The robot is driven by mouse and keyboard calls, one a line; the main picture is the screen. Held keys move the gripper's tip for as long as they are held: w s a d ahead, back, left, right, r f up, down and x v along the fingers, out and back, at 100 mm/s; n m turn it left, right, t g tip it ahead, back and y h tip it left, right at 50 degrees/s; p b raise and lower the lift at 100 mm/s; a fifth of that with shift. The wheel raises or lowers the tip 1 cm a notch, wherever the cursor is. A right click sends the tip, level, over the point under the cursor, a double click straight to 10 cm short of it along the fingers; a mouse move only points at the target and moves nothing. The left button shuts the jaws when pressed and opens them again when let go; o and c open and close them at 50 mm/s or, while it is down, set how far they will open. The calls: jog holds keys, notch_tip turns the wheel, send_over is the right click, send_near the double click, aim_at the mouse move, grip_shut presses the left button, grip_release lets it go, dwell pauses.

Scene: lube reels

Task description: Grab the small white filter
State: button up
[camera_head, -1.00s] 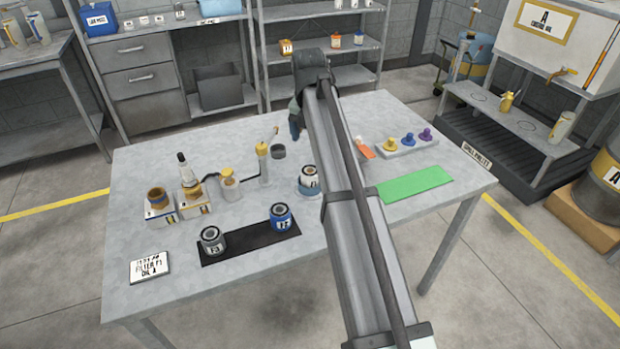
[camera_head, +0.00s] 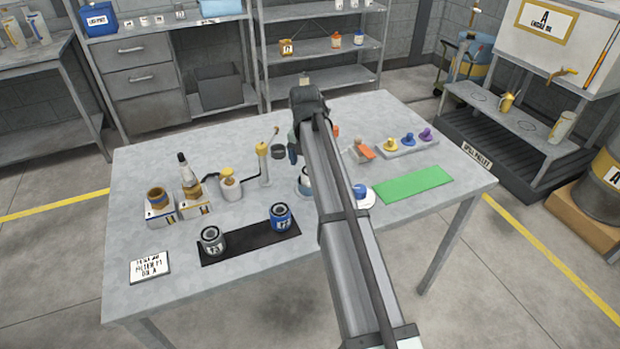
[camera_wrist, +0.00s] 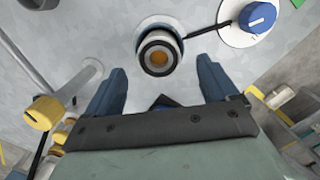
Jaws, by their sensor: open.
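The small white filter (camera_wrist: 158,50) shows in the wrist view as a short white cylinder with a black ring and an orange centre. It stands on a round pale base on the table. In the head view the filter (camera_head: 303,182) is partly hidden behind my arm. My gripper (camera_wrist: 160,75) is open, its two blue fingers spread to the left and right, just short of the filter in the picture. The fingers do not visibly touch it. In the head view the fingertips are hard to make out beside my arm.
A blue knob on a white disc (camera_head: 361,194) sits right of the filter. A yellow-topped pump (camera_head: 263,165) stands to its left. A grey can (camera_head: 212,240) and a blue can (camera_head: 281,218) stand on a black mat (camera_head: 247,240). A green mat (camera_head: 413,184) lies to the right.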

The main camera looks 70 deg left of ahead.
jog(key=shift+w+a+f, duration=0.15)
jog(key=shift+a+f, duration=0.05)
jog(key=shift+f, duration=0.95)
jog(key=shift+w+a+f, duration=0.15)
jog(key=shift+f, duration=0.95)
jog(key=shift+c, duration=0.5)
jog(key=c, duration=1.3)
jog(key=shift+r, duration=0.15)
